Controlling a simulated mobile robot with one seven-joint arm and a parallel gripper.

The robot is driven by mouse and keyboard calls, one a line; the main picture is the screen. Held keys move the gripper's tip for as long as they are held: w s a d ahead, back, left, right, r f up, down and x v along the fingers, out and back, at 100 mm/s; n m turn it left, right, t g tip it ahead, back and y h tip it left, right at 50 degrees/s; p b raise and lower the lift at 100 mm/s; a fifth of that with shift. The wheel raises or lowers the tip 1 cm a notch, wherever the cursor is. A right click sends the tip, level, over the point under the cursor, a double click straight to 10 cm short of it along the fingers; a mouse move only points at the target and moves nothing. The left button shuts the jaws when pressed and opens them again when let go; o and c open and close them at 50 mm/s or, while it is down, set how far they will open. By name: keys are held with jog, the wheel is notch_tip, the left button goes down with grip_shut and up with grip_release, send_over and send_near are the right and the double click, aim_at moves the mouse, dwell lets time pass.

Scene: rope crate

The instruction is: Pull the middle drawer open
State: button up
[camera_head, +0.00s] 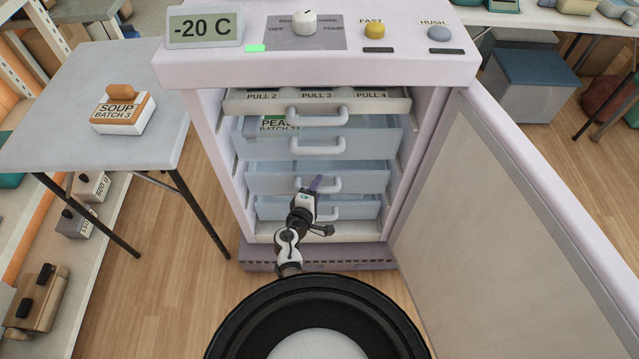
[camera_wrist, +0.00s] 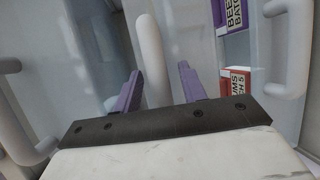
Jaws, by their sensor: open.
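The open white freezer cabinet (camera_head: 229,160) holds a stack of pale blue drawers under a shallow top tray (camera_head: 245,101). The middle drawer (camera_head: 270,183), between the upper and lower blue ones, has a white bar handle (camera_head: 334,185). My gripper (camera_head: 314,184) is in front of this drawer at its handle. In the wrist view, the purple fingers of my gripper (camera_wrist: 160,85) are apart, with a white handle bar (camera_wrist: 150,45) between them, lengthwise up the picture. I cannot tell whether either finger touches the bar. My wrist hides part of the lower drawers in the head view.
The upper drawer (camera_head: 372,143) holds a PEAS packet (camera_head: 277,122). The lower drawer's handle (camera_head: 345,212) is close below my gripper. The freezer door (camera_head: 500,215) stands open on the right. A table (camera_head: 60,110) with a SOUP box (camera_head: 123,112) stands left. Bare floor shows at lower left.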

grip_shut()
dwell(0.3)
jog(key=shift+s, duration=0.15)
